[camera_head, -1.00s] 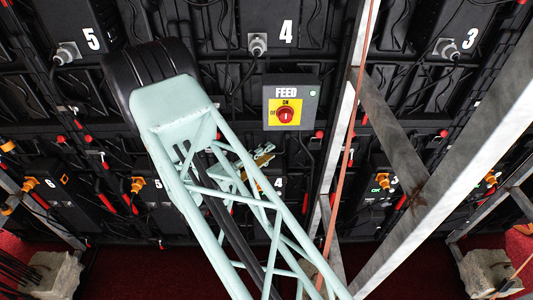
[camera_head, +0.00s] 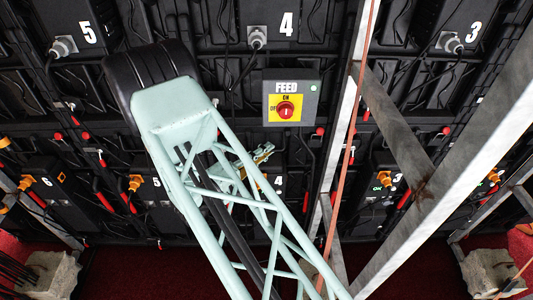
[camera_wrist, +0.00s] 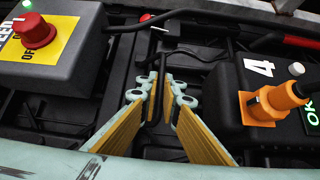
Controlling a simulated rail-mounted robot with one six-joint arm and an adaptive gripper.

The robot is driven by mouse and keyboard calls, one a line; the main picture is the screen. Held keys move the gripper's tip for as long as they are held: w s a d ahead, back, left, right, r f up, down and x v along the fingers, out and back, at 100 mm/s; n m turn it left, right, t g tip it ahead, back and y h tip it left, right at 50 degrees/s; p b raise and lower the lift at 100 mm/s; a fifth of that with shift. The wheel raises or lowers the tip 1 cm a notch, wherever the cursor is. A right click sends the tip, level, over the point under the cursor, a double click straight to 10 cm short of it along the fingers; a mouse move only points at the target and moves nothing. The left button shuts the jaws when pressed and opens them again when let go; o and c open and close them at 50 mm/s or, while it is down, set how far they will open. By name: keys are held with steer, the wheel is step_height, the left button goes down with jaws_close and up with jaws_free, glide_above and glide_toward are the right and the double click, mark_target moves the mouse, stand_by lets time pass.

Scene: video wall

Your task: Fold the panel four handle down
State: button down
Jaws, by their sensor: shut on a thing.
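Panel four's small black box (camera_wrist: 265,85) bears a white 4 and an orange plug, and lies right of my gripper in the wrist view. Its 4 label (camera_head: 278,181) shows behind my arm in the head view. My gripper (camera_wrist: 160,85) has its fingers closed around a thin, upright black part (camera_wrist: 158,90), on the side toward the feed box. I cannot tell from its look whether this part is the handle or a cable. A red grip (camera_wrist: 300,41) shows above the black box. In the head view my gripper (camera_head: 262,154) is largely hidden behind my pale green arm.
The grey feed box (camera_head: 291,97) with a red knob is above my gripper; it fills the upper left of the wrist view (camera_wrist: 60,55). Black cables cross the wall close by. A slanted metal beam (camera_head: 455,145) stands right of my arm.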

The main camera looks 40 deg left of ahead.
steer(key=shift+w+a+f+m+t+h+b, duration=0.25)
steer(key=shift+m+t+b, duration=0.45)
steer(key=shift+b, duration=1.2)
steer(key=shift+w+a+f+m+t+h+b, duration=0.1)
steer(key=shift+w+a+f+m+t+b, duration=0.4)
steer(key=shift+b, duration=1.4)
steer(key=shift+s+d+r+m, duration=0.2)
steer(key=shift+d+m, duration=0.05)
steer(key=shift+m, duration=0.05)
steer(key=c, duration=2.9)
jaws_free()
steer(key=shift+o, duration=0.2)
steer(key=v, duration=1.2)
steer(key=shift+w, duration=0.1)
